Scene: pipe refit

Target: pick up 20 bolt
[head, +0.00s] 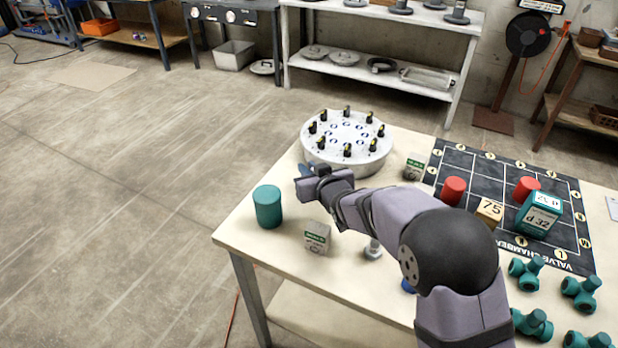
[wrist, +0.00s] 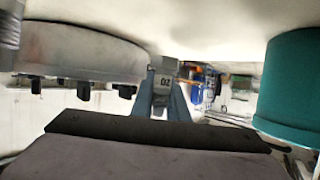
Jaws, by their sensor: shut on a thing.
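In the wrist view, which appears upside down, my gripper (wrist: 163,100) is shut on a grey bolt (wrist: 163,65). The bolt's face bears a dark number that reads as 20 when turned upright. In the head view my gripper (head: 308,174) is low over the table's left part, between the round white carousel and the teal cylinder. The bolt cannot be made out there. Whether the bolt touches the tabletop cannot be told.
The white carousel (head: 345,162) with several black-and-yellow pegs stands behind my gripper. A teal cylinder (head: 268,207) and a small labelled box (head: 317,238) stand in front. A dark gridded board (head: 480,172) with red cylinders and boxes, and teal pipe fittings (head: 581,292), fill the right side.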

